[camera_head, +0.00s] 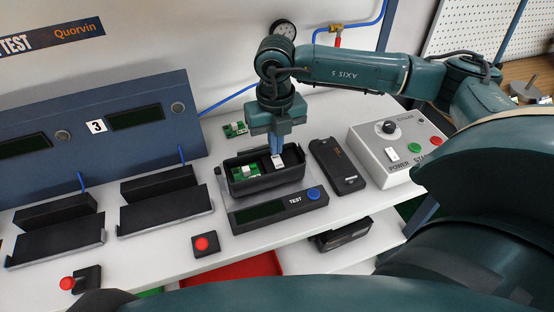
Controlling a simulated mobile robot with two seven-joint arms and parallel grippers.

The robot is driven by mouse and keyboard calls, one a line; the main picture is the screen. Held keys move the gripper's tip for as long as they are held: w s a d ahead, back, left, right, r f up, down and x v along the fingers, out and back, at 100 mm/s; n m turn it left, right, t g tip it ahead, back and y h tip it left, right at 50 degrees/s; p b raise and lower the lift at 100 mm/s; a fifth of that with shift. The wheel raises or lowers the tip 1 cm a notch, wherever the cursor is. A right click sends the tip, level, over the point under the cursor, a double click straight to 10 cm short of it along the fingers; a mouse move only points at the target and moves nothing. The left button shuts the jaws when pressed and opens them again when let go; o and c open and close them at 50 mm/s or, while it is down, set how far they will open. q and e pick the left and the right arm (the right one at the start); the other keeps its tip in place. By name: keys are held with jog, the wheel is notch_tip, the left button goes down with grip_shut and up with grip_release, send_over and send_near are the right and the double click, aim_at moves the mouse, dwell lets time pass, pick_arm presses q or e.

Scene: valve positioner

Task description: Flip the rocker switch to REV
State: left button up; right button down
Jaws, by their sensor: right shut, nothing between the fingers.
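A black open housing (290,178) sits on the white bench in a dark fixture, with a green circuit board (243,172) inside at its left. A small white part (277,162) with faint dark marks sits in the housing to the right of the board; it may be the rocker switch, but its lettering and setting are too small to read. My right gripper (275,151) points down into the housing, shut and empty, its blue-grey fingertips at or just above the white part. I cannot tell whether they touch it. My left gripper is not in view.
A black cover (337,166) lies right of the housing. A grey control box (394,163) with a knob and buttons stands further right. The TEST unit (279,211) is in front. Two empty dark stands (165,207) (60,240) and red buttons (201,244) are left.

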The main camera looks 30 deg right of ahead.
aim_at(276, 157)
jog(key=shift+f+b, duration=0.8)
jog(key=shift+f, duration=0.15)
dwell(0.6)
jog(key=shift+r, duration=0.1)
jog(key=shift+r+p, duration=2.2)
jog(key=shift+r, duration=1.3)
